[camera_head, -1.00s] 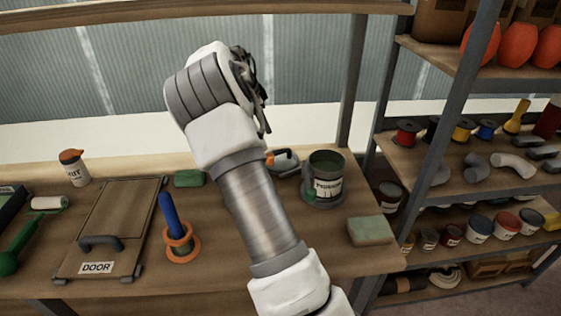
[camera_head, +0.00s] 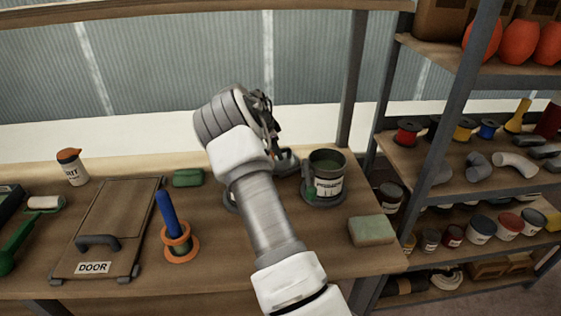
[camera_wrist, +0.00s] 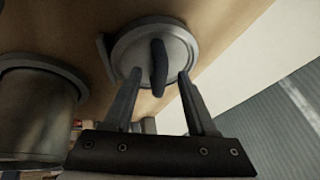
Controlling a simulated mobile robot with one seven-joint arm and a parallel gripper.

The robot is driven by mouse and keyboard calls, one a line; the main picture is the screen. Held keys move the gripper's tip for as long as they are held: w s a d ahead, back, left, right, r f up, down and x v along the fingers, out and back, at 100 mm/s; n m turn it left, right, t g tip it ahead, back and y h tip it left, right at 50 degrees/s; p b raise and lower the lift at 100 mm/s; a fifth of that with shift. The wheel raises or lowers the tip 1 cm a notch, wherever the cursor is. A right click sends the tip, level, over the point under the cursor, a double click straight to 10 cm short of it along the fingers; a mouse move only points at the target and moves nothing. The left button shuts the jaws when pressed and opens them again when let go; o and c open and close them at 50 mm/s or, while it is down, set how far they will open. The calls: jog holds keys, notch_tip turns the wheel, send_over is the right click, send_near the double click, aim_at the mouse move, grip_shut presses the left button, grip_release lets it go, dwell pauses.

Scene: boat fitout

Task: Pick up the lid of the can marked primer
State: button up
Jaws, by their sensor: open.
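The can marked primer (camera_head: 328,187) stands upright on the workbench, right of my arm in the head view, its top open with green inside. In the wrist view a grey can (camera_wrist: 38,115) stands at the left. A round grey lid (camera_wrist: 128,48) with a dark upright handle (camera_wrist: 158,68) lies on the wooden surface beside that can. My gripper (camera_wrist: 160,74) is open and empty, its two fingers pointing at the lid, one on either side of the handle in the picture. Contact cannot be told. In the head view my gripper (camera_head: 268,125) is partly hidden by my wrist.
A green-topped block (camera_head: 372,231) lies at the bench's front right. A hatch marked DOOR (camera_head: 122,220), a blue-handled tool in an orange ring (camera_head: 178,240), a green block (camera_head: 188,178) and a white bottle (camera_head: 73,170) are left. Shelves (camera_head: 470,190) stand right.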

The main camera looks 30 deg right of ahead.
jog(key=shift+w+d+f, duration=0.1)
jog(key=shift+d+f, duration=0.1)
jog(key=shift+f, duration=0.1)
grip_shut()
dwell(1.2)
